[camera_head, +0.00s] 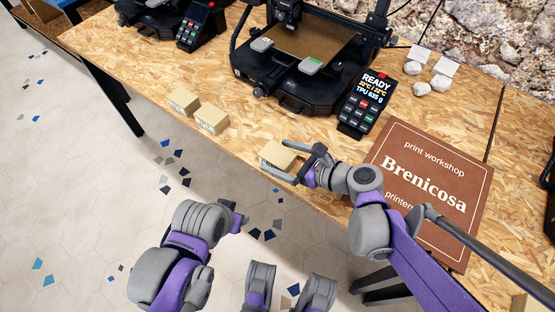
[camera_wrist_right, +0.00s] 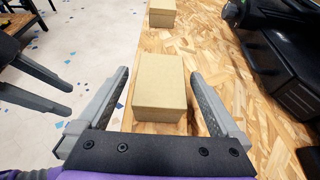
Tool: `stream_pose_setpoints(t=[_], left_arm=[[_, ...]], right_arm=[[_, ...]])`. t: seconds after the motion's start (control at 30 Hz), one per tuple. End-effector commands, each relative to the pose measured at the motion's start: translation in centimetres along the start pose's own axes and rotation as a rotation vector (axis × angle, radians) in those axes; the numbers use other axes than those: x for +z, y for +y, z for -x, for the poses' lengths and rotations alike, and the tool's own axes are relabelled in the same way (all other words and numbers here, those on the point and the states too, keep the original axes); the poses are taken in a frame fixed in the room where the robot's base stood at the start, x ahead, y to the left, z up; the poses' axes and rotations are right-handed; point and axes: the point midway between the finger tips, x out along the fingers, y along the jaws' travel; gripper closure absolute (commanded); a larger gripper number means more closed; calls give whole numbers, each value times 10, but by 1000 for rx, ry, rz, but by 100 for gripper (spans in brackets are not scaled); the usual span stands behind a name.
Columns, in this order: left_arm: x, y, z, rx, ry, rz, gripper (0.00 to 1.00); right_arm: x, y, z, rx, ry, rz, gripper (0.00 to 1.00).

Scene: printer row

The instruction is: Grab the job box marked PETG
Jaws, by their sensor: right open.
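Three small tan cardboard boxes stand on the wooden bench. One box (camera_head: 274,155) is between the parted fingers of my right gripper (camera_head: 291,162); in the right wrist view this box (camera_wrist_right: 160,86) has a gap to each finger of the open gripper (camera_wrist_right: 160,98). The other two, a left box (camera_head: 183,101) and a right box (camera_head: 211,120), stand close together further left. Pale labels show on their front sides, too small to read, so I cannot tell which is PETG. My left gripper (camera_head: 242,219) is low over the floor side; its fingers appear apart (camera_wrist_right: 48,92) in the wrist view.
A printer (camera_head: 290,95) stands behind the boxes, with a control panel (camera_head: 364,106) to its right. A brown Brenicosa sign (camera_head: 440,165) lies near my right arm. White stones (camera_head: 422,88) and cards are at the back. The bench's front edge runs close by the boxes.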

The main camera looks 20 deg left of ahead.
Motion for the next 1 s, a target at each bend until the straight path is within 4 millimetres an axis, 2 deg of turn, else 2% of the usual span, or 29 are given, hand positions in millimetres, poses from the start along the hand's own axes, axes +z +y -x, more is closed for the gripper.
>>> stream_pose_setpoints(t=[0.1,0.37,0.9,1.0], left_arm=[[1,0,-4,0,-1,0,50],[1,0,-4,0,-1,0,50],[1,0,-4,0,-1,0,50],[1,0,-4,0,-1,0,50]], right_arm=[[0,0,-13,1,-1,1,0],[0,0,-15,-1,0,0,0],[0,0,-14,-1,0,0,94],[0,0,-14,-1,0,0,94]])
